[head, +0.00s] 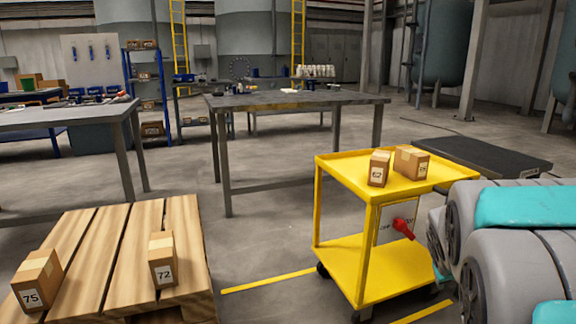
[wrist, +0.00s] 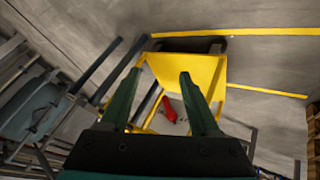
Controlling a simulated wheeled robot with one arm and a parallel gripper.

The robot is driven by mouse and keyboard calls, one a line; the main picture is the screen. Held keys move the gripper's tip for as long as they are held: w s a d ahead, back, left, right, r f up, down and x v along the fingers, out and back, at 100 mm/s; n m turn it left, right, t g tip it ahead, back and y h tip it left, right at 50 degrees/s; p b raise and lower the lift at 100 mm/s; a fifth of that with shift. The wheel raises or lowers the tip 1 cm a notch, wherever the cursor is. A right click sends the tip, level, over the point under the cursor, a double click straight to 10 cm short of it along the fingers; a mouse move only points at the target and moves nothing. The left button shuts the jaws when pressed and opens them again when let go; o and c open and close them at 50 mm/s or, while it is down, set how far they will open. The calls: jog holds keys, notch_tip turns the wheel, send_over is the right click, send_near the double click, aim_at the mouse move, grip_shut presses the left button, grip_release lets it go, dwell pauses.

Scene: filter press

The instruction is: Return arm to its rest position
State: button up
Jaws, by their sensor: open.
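My gripper (wrist: 160,74) shows in the wrist view with its two dark green fingers spread apart and nothing between them. Beyond the fingers is the yellow cart (wrist: 212,72), seen at a tilted angle, with a red object (wrist: 169,108) at its side. In the head view my grey and teal arm fills the right edge, in front of part of the yellow cart (head: 335,163). The gripper itself is not visible in the head view.
Two cardboard boxes, one marked 62 (head: 378,170) and another (head: 411,162), stand on the cart's top. Boxes marked 75 (head: 36,281) and 72 (head: 162,260) stand on a wooden pallet (head: 100,262). A grey table (head: 290,100) stands behind; floor between is clear.

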jog(key=s+a+g+y+p, duration=0.1)
jog(key=s+a+g, duration=0.1)
jog(key=s+a, duration=0.5)
jog(key=s+a+f+g+y+p, duration=0.1)
jog(key=s+a+g+y, duration=0.1)
jog(key=s+a, duration=0.5)
jog(key=s+a+g+y+p, duration=0.1)
jog(key=s+a, duration=0.6)
jog(key=s, duration=0.9)
jog(key=g+y, duration=0.1)
jog(key=g, duration=0.1)
jog(key=shift+s+a+f+g, duration=0.2)
jog(key=shift+s+f+g, duration=0.1)
jog(key=shift+s, duration=0.05)
